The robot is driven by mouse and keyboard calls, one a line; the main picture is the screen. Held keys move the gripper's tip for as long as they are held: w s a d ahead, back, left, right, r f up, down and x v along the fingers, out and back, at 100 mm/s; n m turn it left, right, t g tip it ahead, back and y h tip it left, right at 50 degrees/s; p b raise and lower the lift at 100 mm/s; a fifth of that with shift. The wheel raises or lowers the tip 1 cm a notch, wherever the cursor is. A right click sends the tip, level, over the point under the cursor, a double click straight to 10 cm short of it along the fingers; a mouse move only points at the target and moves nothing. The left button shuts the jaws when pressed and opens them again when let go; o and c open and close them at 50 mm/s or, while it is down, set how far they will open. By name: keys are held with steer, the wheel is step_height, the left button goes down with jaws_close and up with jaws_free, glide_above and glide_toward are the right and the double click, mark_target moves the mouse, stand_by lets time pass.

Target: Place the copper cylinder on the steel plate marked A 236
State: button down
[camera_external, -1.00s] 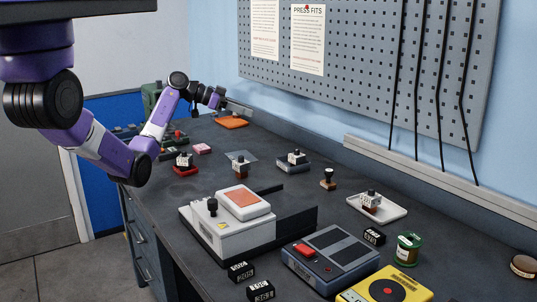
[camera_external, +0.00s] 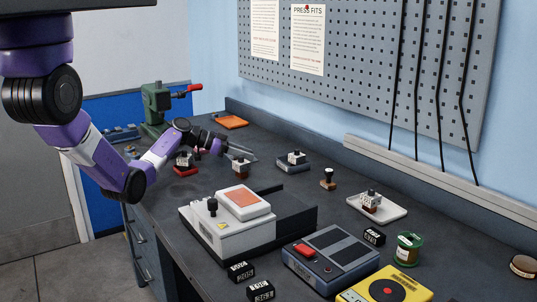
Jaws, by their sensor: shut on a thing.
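My gripper (camera_external: 243,151) is low over the bench, pointing right. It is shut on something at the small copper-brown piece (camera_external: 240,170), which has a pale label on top. This may be the copper cylinder; its shape is too small to confirm, and the fingers cover its top. A thin grey plate lies behind it, mostly hidden by my gripper. Other labelled pieces stand on a red base (camera_external: 184,171), a grey base (camera_external: 293,167) and a white tray (camera_external: 396,213). No marking A 236 can be read.
A white device with an orange top (camera_external: 243,199) stands in front, beside a dark low wall (camera_external: 300,219). A wooden stamp-like piece (camera_external: 328,179), a blue device (camera_external: 332,262) and a green vise (camera_external: 156,102) also stand on the bench. An orange pad (camera_external: 232,122) lies behind my gripper.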

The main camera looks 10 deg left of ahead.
steer(key=shift+f+b, duration=0.2)
steer(key=shift+b, duration=0.1)
steer(key=c, duration=1.1)
jaws_free()
steer(key=shift+c, duration=0.2)
steer(key=shift+r+p, duration=0.2)
steer(key=shift+p, duration=0.1)
steer(key=b+v, duration=0.1)
steer(key=v, duration=1.1)
